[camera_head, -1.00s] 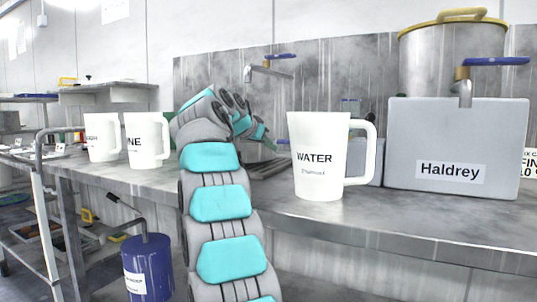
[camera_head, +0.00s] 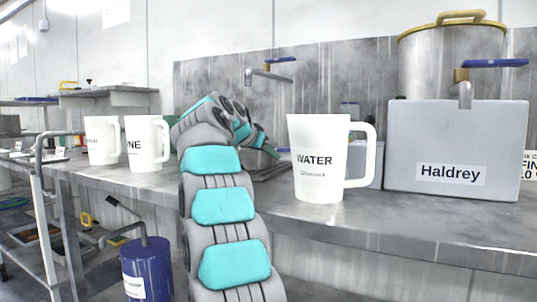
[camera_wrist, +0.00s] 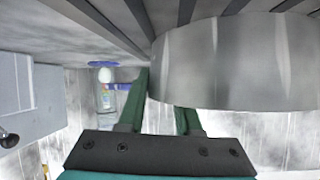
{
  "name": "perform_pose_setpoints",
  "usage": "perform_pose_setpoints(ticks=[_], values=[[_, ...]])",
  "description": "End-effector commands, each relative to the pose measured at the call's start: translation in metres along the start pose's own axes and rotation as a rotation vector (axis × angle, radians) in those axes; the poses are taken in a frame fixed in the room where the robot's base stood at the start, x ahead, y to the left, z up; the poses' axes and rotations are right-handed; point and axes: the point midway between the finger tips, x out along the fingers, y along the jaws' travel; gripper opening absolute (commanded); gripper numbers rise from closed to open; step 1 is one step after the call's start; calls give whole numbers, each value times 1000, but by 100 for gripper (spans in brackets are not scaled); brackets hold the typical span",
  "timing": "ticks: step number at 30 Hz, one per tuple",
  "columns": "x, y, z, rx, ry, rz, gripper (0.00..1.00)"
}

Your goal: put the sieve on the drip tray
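In the wrist view, which is upside down, a grey metal cylinder that looks like the sieve (camera_wrist: 235,62) fills the upper right. Dark slats of what looks like the drip tray (camera_wrist: 185,14) show at its base; whether it rests on them or hangs just over them I cannot tell. My gripper (camera_wrist: 160,95) has two green fingers set apart. One runs beside the sieve's left edge; the other passes behind its wall. Whether they pinch the wall is hidden. In the head view my arm covers the sieve, and part of the tray (camera_head: 272,170) shows behind it.
A white WATER jug (camera_head: 318,165) stands right of my arm, close to the tray. A grey Haldrey box (camera_head: 455,140) is farther right, a steel pot (camera_head: 450,65) behind it. White jugs (camera_head: 147,143) stand left. A tap (camera_head: 268,73) overhangs the back.

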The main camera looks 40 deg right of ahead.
Motion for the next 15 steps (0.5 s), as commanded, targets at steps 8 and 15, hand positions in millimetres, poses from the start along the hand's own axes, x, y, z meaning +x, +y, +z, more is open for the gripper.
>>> perform_pose_setpoints(ticks=[8, 15], values=[[-10, 0, -1, 0, 1, -1, 33], [-46, 0, -1, 0, 2, 0, 33]])
